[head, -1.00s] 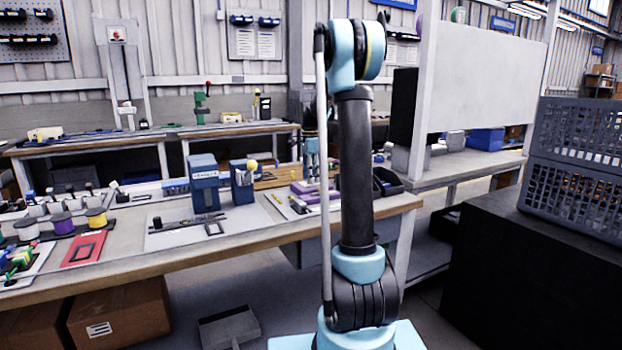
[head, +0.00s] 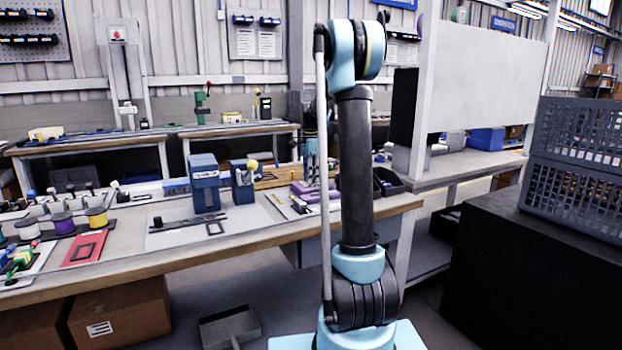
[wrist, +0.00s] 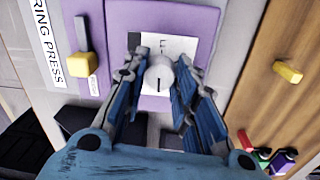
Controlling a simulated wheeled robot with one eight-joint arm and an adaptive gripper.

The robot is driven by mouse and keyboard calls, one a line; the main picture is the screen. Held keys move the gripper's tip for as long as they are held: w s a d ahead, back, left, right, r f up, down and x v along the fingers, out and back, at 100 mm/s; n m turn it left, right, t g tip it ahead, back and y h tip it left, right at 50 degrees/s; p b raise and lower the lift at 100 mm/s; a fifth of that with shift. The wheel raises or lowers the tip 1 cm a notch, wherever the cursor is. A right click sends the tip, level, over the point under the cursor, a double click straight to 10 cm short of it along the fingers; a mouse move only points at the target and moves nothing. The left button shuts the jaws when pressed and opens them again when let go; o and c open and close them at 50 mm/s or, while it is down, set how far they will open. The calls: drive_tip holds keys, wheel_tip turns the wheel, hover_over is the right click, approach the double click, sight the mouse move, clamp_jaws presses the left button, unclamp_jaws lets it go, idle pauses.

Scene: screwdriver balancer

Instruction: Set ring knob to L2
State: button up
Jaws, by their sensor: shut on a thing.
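The ring knob (wrist: 160,78) is a round, pale grey knob with a dark line on its face, seen in the wrist view. It sits on a white label card on a purple panel (wrist: 188,18). The line runs roughly up and down in the picture. The card's letters are partly hidden and I cannot read an L2 mark. My gripper (wrist: 163,75) is shut on the knob, one finger on each side. In the head view a purple block (head: 306,190) shows on the bench, partly behind my arm.
Left of the panel are a "RING PRESS" label (wrist: 43,40) and a yellow-ended lever (wrist: 83,65). Another yellow knob (wrist: 288,71) is on the wooden surface to the right. Small coloured pieces (wrist: 267,158) lie at lower right. A dark bin (head: 387,181) stands near the purple block.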

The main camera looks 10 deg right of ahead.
drive_tip(key=n, duration=0.6)
drive_tip(key=shift+w, duration=0.15)
drive_tip(key=n, duration=0.4)
drive_tip(key=shift+h, duration=0.3)
drive_tip(key=n, duration=0.3)
drive_tip(key=shift+a+n+t, duration=0.1)
drive_tip(key=shift+n+t, duration=0.2)
drive_tip(key=n, duration=0.4)
drive_tip(key=shift+n, duration=0.3)
drive_tip(key=n, duration=0.4)
drive_tip(key=shift+n, duration=0.4)
drive_tip(key=shift+o, duration=0.2)
drive_tip(key=o, duration=1)
drive_tip(key=shift+o, duration=0.2)
drive_tip(key=shift+s+r, duration=0.1)
drive_tip(key=shift+s, duration=0.1)
